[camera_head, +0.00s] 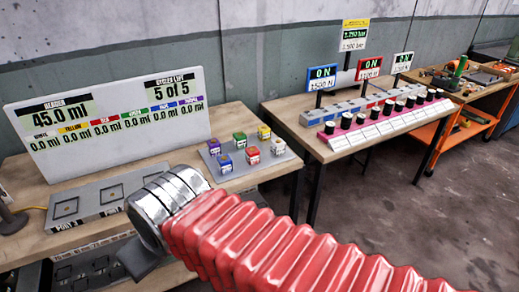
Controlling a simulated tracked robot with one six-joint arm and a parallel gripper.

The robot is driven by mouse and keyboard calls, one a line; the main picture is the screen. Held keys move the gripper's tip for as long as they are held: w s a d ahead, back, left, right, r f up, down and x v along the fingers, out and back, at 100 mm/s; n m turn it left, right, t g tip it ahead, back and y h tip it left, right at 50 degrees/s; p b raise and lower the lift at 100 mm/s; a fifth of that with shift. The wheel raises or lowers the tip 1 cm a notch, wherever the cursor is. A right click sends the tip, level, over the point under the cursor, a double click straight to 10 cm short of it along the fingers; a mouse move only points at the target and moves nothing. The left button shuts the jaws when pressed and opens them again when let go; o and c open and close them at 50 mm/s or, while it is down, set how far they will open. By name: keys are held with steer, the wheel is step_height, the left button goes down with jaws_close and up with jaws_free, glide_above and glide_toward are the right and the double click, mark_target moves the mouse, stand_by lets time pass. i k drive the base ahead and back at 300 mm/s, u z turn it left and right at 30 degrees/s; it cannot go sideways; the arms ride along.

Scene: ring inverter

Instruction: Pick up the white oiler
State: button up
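Several small cube-shaped oilers with coloured faces stand on a grey tray (236,177) on the left bench. The one at the tray's right front looks palest and seems to be the white oiler (278,147); its colour is hard to tell at this size. The red oiler (252,155) is just left of it, and the yellow oiler (264,132) is behind it. My red-sleeved arm reaches in from the lower right. Only a dark part of my gripper (141,259) shows below the metal wrist, left of the tray and apart from the oilers. Its fingertips cannot be made out.
A grey station with square pads (85,215) lies on the bench left of my wrist. A display board (110,122) stands behind it. A second bench (290,103) with a row of black-capped items and gauges stands to the right. Bare floor (430,210) lies at right.

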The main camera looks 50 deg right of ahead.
mark_target(278, 147)
steer(key=u, duration=1.5)
steer(key=k, duration=1.3)
steer(key=z, duration=1.3)
